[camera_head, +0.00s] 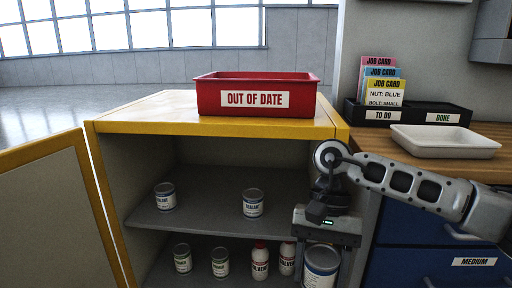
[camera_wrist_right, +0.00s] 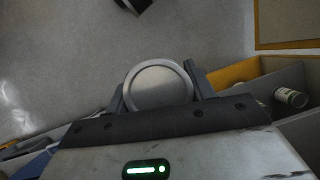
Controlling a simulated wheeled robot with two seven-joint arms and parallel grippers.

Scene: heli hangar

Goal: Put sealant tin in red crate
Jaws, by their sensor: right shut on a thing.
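My right gripper (camera_head: 322,240) is in front of the cabinet's right side and points down. It is shut on a tin (camera_head: 321,268) with a white and blue label; the label's text is too small to read. In the right wrist view the tin's round grey lid (camera_wrist_right: 158,88) sits between the two fingers of my right gripper (camera_wrist_right: 158,92). The red crate (camera_head: 256,94), labelled OUT OF DATE, stands on top of the yellow-edged cabinet, above and left of the gripper. Its inside floor is hidden. Two sealant tins, one left (camera_head: 165,197) and one middle (camera_head: 253,204), stand on the upper shelf. My left gripper is not in view.
The cabinet's door (camera_head: 45,215) is open at the left. The lower shelf holds small tins (camera_head: 183,259) and red-capped bottles (camera_head: 260,262). On the right, a workbench over blue drawers bears a white tray (camera_head: 445,142) and a black job-card holder (camera_head: 415,116).

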